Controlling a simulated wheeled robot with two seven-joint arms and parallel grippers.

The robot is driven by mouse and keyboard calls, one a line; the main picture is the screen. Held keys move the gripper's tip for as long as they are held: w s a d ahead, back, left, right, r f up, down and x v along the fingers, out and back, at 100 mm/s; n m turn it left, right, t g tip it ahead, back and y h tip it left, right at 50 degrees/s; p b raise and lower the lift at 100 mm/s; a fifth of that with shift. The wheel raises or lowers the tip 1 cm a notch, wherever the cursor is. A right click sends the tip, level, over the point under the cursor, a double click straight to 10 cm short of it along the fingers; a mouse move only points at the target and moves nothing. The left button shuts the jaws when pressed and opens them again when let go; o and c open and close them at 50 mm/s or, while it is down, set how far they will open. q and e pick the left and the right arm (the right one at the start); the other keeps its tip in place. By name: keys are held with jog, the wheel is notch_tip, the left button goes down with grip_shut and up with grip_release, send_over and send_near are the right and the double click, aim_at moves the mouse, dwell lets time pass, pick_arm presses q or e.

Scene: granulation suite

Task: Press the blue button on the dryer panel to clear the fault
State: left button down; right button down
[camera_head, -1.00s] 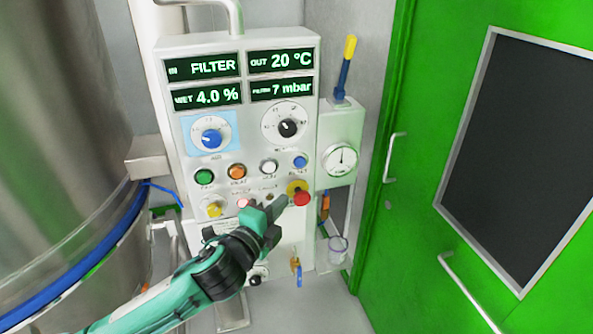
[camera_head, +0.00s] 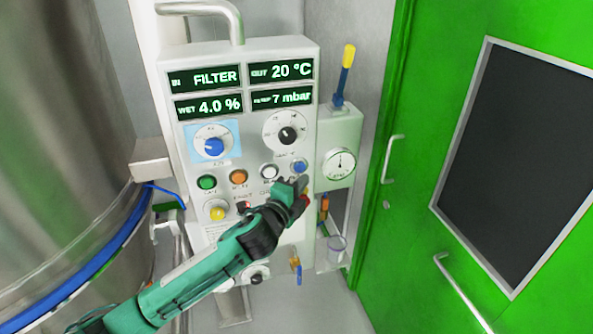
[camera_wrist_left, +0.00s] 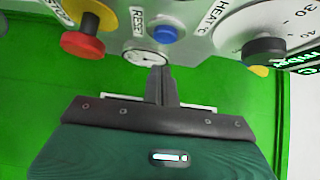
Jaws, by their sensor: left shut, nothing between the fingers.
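The dryer panel (camera_head: 255,145) is a pale box with lit displays, dials and rows of buttons. Its blue button (camera_head: 300,166) is at the right end of the upper button row. In the left wrist view the blue button (camera_wrist_left: 165,34) sits beside the label RESET. My left gripper (camera_head: 300,182) is shut and empty, its tips just below the blue button in the head view. In the wrist view the closed fingers (camera_wrist_left: 158,72) point towards the panel, with a small gap showing between tips and button. My right gripper is not in view.
A red stop knob on a yellow base (camera_wrist_left: 82,42) is close to the left gripper; the arm partly hides it in the head view. White (camera_head: 269,172), orange (camera_head: 238,177) and green (camera_head: 207,182) buttons line the row. A gauge (camera_head: 340,163) and green door (camera_head: 415,150) are right.

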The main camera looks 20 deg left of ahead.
aim_at(304, 168)
pick_arm(q)
jog(key=shift+w+a+p, duration=0.45)
jog(key=shift+w+a, duration=0.55)
jog(key=shift+w, duration=0.3)
